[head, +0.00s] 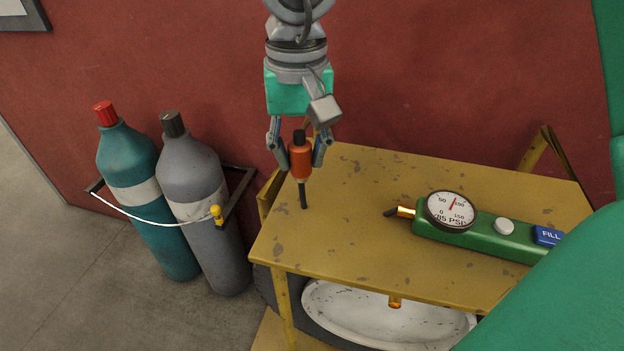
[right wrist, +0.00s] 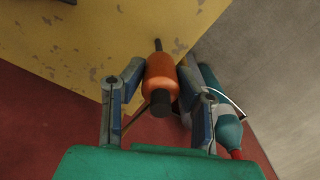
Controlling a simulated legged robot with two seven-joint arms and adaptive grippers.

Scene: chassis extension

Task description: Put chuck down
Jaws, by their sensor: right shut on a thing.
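The chuck (head: 301,158) is an orange cylinder with a black cap on top and a thin dark stem pointing down. My right gripper (head: 300,165) is shut on its orange body, one finger on each side. The chuck is nearly upright over the left part of the yellow table (head: 345,235). I cannot tell whether its stem tip touches the tabletop. In the right wrist view the chuck (right wrist: 162,78) sits between the fingers, with the scuffed yellow top (right wrist: 95,45) beyond it. My left gripper is not in view.
A green gauge tool (head: 480,235) with a round dial lies on the table's right side. A teal cylinder (head: 135,170) and a grey cylinder (head: 195,180) stand left of the table in a wall rack. The tabletop between chuck and gauge is clear.

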